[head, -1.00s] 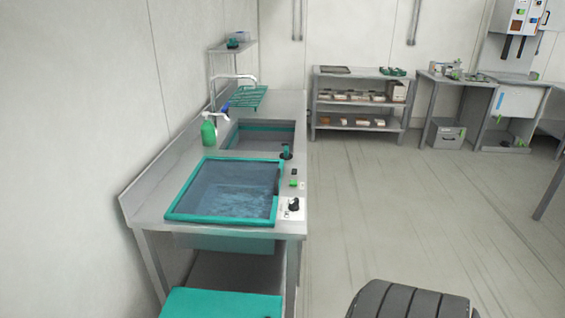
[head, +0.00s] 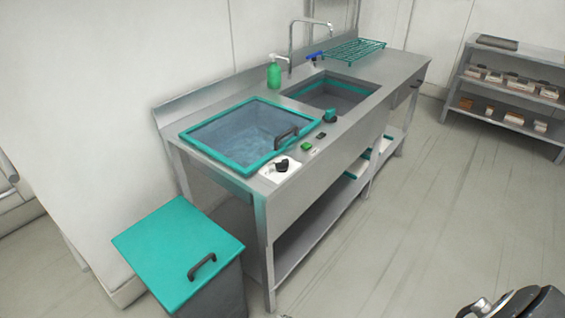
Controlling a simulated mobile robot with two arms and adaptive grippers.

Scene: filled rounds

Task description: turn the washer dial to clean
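The plate's markings are too small to read, so I cannot tell where the dial points. The washer (head: 190,133) beside it has a teal-framed, see-through lid with a dark handle, and it looks closed over bluish water. Neither of my grippers shows in the head view. A dark rounded part, likely mine, shows at the bottom right.
A green button box (head: 307,147) and a small dark item sit near the dial. Behind are a sink (head: 335,97), a green bottle (head: 274,74) and a teal rack (head: 356,51). A teal-lidded bin (head: 165,240) stands before the counter's left end. Floor on the right is clear.

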